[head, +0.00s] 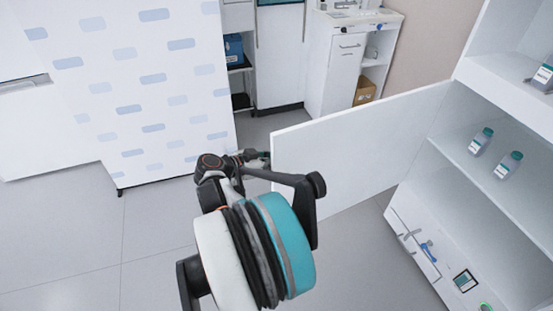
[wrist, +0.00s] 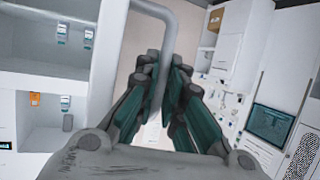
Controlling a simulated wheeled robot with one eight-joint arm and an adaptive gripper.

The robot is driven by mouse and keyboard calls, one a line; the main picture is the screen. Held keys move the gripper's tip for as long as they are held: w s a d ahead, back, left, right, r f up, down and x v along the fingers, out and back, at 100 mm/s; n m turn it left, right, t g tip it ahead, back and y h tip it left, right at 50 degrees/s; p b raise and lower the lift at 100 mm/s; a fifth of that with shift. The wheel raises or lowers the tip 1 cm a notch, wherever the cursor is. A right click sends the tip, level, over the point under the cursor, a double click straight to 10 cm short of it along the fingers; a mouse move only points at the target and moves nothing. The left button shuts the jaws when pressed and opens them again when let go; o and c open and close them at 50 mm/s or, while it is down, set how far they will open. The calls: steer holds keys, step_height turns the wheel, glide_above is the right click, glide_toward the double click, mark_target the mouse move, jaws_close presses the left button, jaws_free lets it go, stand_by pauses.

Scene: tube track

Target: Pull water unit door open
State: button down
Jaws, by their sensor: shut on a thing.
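The white water unit door (head: 350,145) stands swung out from the open cabinet (head: 423,190) on the right in the head view. Its free edge is near my gripper (head: 257,158). In the wrist view, my gripper (wrist: 163,98) is shut on the grey bar handle (wrist: 168,42), which runs down between the dark teal finger pads. The door shows there edge-on as a narrow white strip (wrist: 108,42) left of the handle. In the head view the handle is mostly hidden by my gripper and the door.
Bottles (head: 481,140) stand on the cabinet's inner shelf. A white wall panel with blue dashes (head: 110,100) stands left of my gripper. A white counter unit (head: 338,75) is at the back. Grey floor (head: 65,235) is clear at the lower left.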

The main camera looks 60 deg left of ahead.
steer(key=shift+a+f, duration=0.1)
steer(key=shift+a, duration=0.15)
steer(key=c, duration=2)
jaws_free()
steer(key=shift+w, duration=0.1)
steer(key=shift+o, duration=0.2)
steer(key=v, duration=1.2)
